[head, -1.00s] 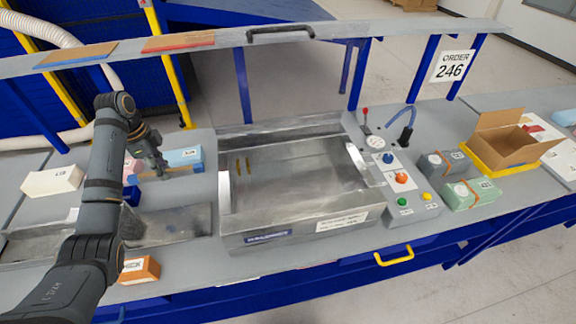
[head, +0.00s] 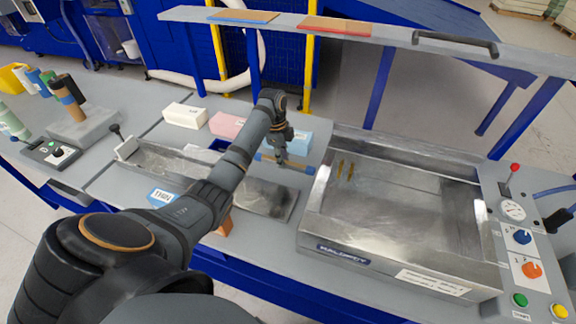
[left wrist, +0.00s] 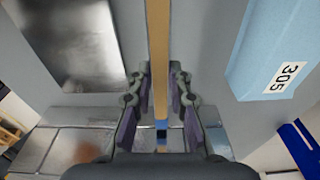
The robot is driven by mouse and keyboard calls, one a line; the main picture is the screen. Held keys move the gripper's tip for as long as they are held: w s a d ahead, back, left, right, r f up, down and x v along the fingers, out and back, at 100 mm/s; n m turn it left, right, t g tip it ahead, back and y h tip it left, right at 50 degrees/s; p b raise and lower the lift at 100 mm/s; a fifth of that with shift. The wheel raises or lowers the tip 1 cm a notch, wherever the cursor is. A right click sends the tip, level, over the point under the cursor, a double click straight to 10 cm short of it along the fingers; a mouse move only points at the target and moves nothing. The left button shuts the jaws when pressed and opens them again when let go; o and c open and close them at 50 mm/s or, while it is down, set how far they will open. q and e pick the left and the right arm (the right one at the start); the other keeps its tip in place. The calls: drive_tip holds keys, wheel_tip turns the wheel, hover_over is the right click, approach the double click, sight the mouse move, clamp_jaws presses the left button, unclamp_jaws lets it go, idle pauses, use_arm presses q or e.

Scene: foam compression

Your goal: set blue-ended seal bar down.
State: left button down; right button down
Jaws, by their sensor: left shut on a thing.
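The seal bar (head: 292,164) is a thin tan strip with blue ends. It lies low over the grey table, between a steel tray and a light blue block. My left gripper (head: 281,161) points down over it and is shut on it. In the left wrist view the bar (left wrist: 158,60) runs between the two fingers (left wrist: 160,105), with a blue end near the palm. I cannot tell whether the bar touches the table. My right gripper is out of view.
The light blue block (head: 290,140), marked 305 in the wrist view, stands just behind the bar. Pink (head: 227,125) and white (head: 186,115) blocks stand to its left. The steel tray (head: 272,197) is in front, the steel press box (head: 400,205) to the right. A shelf (head: 370,33) runs above.

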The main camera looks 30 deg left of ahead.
use_arm(q)
drive_tip(key=shift+f, duration=0.35)
wheel_tip(320, 180, down, 2)
drive_tip(key=shift+d+f+p, duration=0.1)
drive_tip(key=shift+f+p, duration=0.15)
drive_tip(key=shift+p, duration=0.1)
drive_tip(key=shift+f, duration=0.5)
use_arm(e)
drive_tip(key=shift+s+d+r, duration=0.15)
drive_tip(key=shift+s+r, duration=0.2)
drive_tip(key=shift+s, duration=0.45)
use_arm(q)
drive_tip(key=c, duration=1.3)
unclamp_jaws()
drive_tip(key=shift+f, duration=0.1)
drive_tip(key=shift+o, duration=0.2)
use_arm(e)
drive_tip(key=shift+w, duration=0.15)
